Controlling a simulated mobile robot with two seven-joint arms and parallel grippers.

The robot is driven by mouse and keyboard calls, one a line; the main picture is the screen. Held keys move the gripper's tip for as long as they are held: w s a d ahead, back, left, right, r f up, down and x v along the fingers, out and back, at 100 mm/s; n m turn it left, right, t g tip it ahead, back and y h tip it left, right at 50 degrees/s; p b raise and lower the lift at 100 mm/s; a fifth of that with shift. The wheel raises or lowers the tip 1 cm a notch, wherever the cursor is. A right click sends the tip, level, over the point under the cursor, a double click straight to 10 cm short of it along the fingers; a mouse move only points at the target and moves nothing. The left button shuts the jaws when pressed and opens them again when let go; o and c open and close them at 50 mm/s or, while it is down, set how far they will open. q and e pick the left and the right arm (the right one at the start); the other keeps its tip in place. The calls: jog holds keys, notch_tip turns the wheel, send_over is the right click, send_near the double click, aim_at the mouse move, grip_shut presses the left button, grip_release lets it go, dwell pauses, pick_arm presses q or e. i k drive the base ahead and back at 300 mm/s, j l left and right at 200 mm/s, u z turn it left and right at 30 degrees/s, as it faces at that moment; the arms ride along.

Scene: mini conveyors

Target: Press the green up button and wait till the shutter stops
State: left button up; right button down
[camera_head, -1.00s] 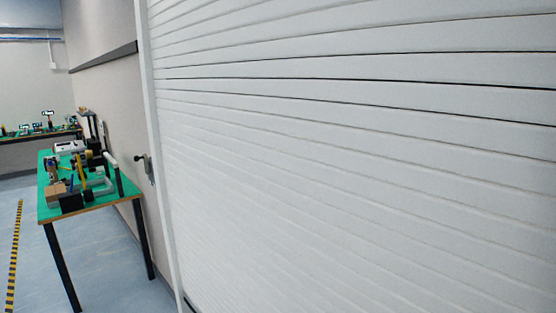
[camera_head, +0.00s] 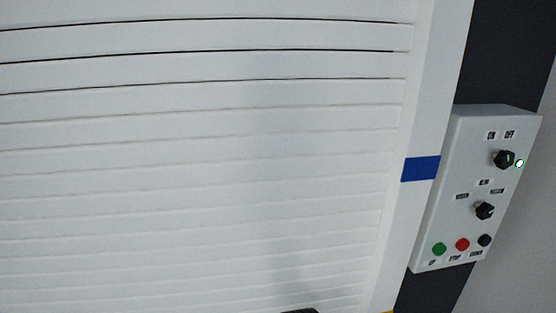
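The green button (camera_head: 439,249) is at the lower left of a grey control box (camera_head: 450,190) on the right. A red button (camera_head: 462,244) and a black button (camera_head: 485,240) sit beside it. The white slatted shutter (camera_head: 200,150) fills the left and middle of the view. Its bottom edge is not in view. Neither gripper can be made out; a small dark shape shows at the bottom edge, too little to identify.
The control box also carries two black knobs, an upper one (camera_head: 503,160) and a lower one (camera_head: 484,210), and a small lit white-green lamp (camera_head: 519,163). A blue mark (camera_head: 420,168) is on the white door frame (camera_head: 432,90).

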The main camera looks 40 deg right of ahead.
aim_at(439, 249)
jog(key=z, duration=2.7)
